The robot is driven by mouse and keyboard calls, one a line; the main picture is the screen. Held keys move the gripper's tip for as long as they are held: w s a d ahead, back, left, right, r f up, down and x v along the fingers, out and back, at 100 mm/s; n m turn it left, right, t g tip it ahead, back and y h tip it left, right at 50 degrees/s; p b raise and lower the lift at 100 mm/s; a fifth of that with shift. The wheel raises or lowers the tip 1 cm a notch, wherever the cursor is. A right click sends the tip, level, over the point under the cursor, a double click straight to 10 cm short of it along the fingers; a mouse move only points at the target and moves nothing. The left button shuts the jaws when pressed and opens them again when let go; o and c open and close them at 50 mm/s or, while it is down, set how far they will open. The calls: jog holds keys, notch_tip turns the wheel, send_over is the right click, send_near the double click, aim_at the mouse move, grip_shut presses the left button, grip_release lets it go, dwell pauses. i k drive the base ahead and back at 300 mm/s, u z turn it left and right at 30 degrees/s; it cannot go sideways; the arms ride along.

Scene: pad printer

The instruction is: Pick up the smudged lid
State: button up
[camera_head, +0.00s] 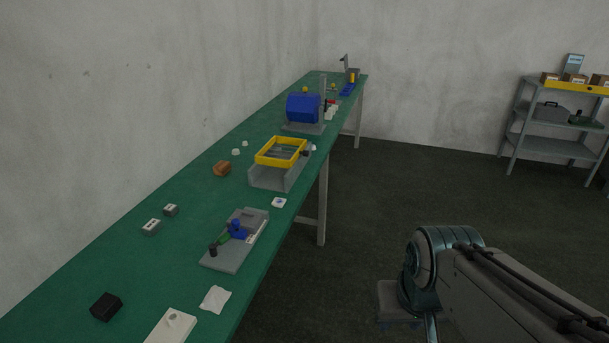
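A small white square piece (279,202) with a bluish mark on top lies flat near the front edge of the green bench; it looks like the smudged lid, though it is too small to be sure. It lies between the grey fixture plate (222,257) and the grey stand holding the yellow frame (262,177). Nothing touches it. My arm shows at the lower right, over the floor and apart from the bench. My gripper is not in view.
The green bench (190,240) runs along the wall. It carries a blue drum machine (304,107), a brown block (222,168), a black block (106,307), a white cloth (215,299) and small grey blocks (151,226). A grey shelf (545,145) stands right. Floor between is clear.

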aim_at(276, 200)
jog(key=i, duration=1.9)
jog(key=u, duration=0.2)
